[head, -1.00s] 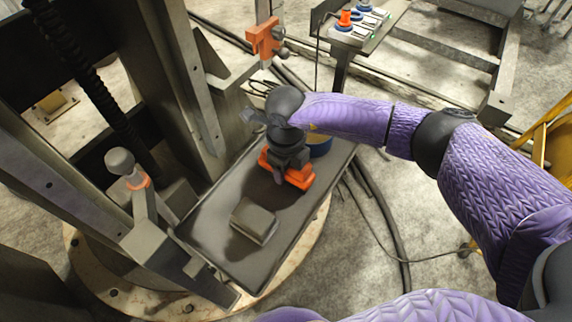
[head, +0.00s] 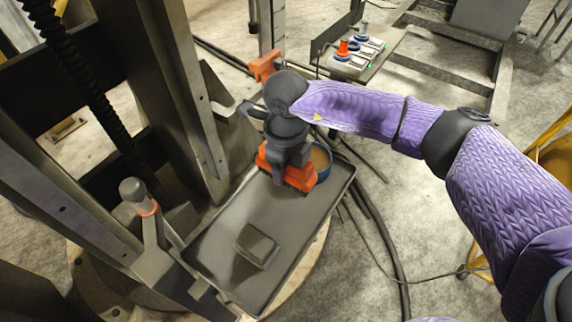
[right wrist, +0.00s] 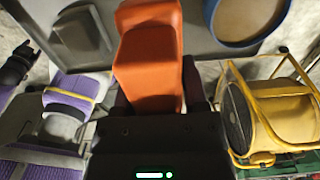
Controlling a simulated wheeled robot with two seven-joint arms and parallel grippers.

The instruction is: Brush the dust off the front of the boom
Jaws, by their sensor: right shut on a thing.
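My right gripper (head: 290,178) is shut on an orange, block-shaped tool (head: 270,158), over the far end of a dark tray (head: 225,215). The tool also shows in the right wrist view (right wrist: 150,60). I see no bristles, so I cannot tell for sure that it is the brush. I cannot tell whether it touches the tray. The tall steel column (head: 165,80) stands to the left of the tray. I cannot make out for certain the boom's front face or dust on it. My left gripper does not show clearly in any view.
A grey block (head: 258,245) lies on the tray's near half. A blue-rimmed round dish (head: 322,165) stands close beside the tool. An orange fitting (head: 264,65) sits on a post behind my wrist. A knobbed lever (head: 133,190) stands left of the tray. Cables cross the floor.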

